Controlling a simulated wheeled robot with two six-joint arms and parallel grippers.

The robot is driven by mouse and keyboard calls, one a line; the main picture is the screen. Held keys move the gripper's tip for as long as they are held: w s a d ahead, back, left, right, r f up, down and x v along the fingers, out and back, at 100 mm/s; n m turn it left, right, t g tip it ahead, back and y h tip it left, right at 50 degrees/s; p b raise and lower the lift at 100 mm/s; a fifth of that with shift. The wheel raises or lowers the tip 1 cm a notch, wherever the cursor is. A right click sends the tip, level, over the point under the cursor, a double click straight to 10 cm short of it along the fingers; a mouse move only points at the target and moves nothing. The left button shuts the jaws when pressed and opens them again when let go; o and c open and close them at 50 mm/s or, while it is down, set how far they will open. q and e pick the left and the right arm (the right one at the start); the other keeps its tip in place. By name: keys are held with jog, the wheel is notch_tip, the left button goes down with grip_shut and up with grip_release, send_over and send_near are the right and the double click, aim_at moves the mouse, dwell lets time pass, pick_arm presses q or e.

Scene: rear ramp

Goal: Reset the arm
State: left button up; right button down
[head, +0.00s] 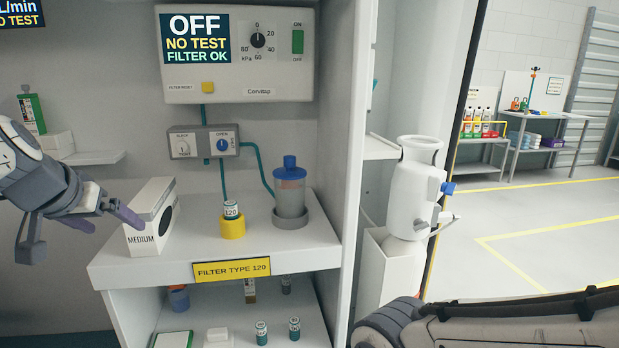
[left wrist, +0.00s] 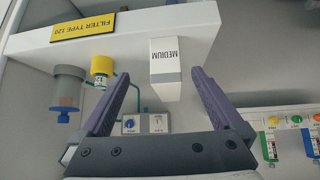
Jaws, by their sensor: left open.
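My left gripper (head: 106,219) is at the left of the head view, beside the white glove box marked MEDIUM (head: 146,239) on the shelf. In the left wrist view its two purple-grey fingers (left wrist: 160,76) are spread wide with nothing between them. The MEDIUM box (left wrist: 170,80) shows ahead of the fingers, upside down, and is not gripped. My right arm (head: 500,325) shows as a grey link at the bottom right of the head view; its gripper is out of the picture.
The shelf (head: 115,272) also bears a 120 filter in a yellow holder (head: 232,228) and a blue-lidded jar (head: 290,190). The suction panel (head: 240,80) reads OFF, NO TEST, FILTER OK. A white dispenser (head: 416,190) stands right of the cabinet wall.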

pick_arm(q)
jog(key=s+d+f+m+g+h, duration=0.2)
jog(key=d+f, duration=0.3)
jog(key=d, duration=0.6)
jog(key=s+d+f+m+g+h, duration=0.15)
jog(key=d+f, duration=0.35)
jog(key=d, duration=0.5)
jog(key=s+d+f+m+g, duration=0.2)
jog(key=s+d+f, duration=0.15)
jog(key=s, duration=0.25)
jog(key=s+d+f+m+g+y, duration=0.1)
jog(key=s+d+f+m, duration=0.2)
jog(key=s, duration=0.4)
jog(key=s+d+f+m+g, duration=0.1)
jog(key=s+d+f+g, duration=0.1)
jog(key=s+d+f, duration=0.3)
notch_tip(320, 180, up, 24)
jog(key=p, duration=2.2)
jog(key=shift+s+f, duration=0.2)
jog(key=shift+a, duration=0.1)
